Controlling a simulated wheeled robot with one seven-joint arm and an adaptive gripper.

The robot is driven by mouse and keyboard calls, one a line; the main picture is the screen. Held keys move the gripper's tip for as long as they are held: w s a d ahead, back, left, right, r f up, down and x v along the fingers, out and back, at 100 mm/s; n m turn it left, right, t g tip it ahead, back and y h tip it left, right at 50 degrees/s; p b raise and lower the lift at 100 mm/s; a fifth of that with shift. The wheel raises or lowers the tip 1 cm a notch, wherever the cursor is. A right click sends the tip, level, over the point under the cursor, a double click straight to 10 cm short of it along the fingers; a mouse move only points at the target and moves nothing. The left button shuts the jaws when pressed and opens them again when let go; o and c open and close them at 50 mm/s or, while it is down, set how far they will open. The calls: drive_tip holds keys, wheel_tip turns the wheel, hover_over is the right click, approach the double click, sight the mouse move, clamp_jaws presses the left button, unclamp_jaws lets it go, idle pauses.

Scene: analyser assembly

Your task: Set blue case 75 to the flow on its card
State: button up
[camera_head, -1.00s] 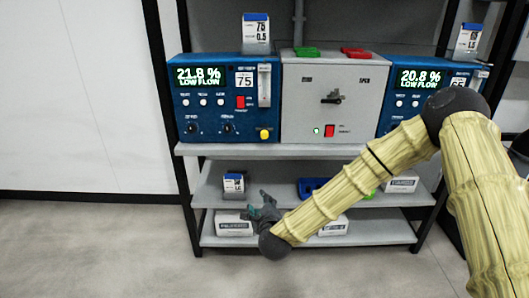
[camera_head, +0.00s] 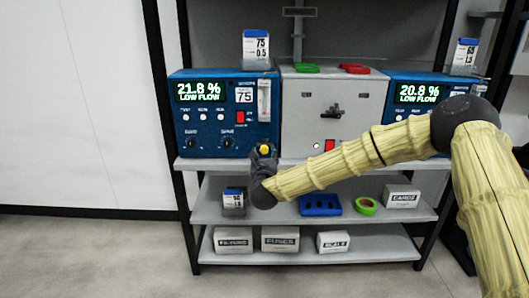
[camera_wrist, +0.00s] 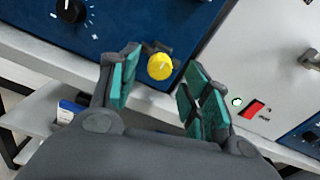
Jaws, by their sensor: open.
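Blue case 75 (camera_head: 215,133) stands on the upper shelf at the left, its display reading 21.8 % LOW FLOW. Its card (camera_head: 256,47) stands on top and reads 75 and 0.5. A clear flow tube (camera_head: 264,100) is on the case's right side. The yellow knob (camera_wrist: 160,66) sits low at the right of the case front. My gripper (camera_wrist: 152,92) is open, with its green-padded fingers either side of the knob in the wrist view and apart from it. In the head view my gripper (camera_head: 263,155) is just below the knob and partly hides it.
A grey box (camera_head: 333,108) with a lever and red switch stands right of case 75. A second blue case (camera_head: 405,115), reading 20.8 % LOW FLOW, is beyond it. The lower shelf (camera_head: 270,208) holds a small card block, a blue tray and green tape.

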sight(264, 151)
drive_tip(key=shift+w, duration=1.75)
drive_tip(key=c, duration=1.1)
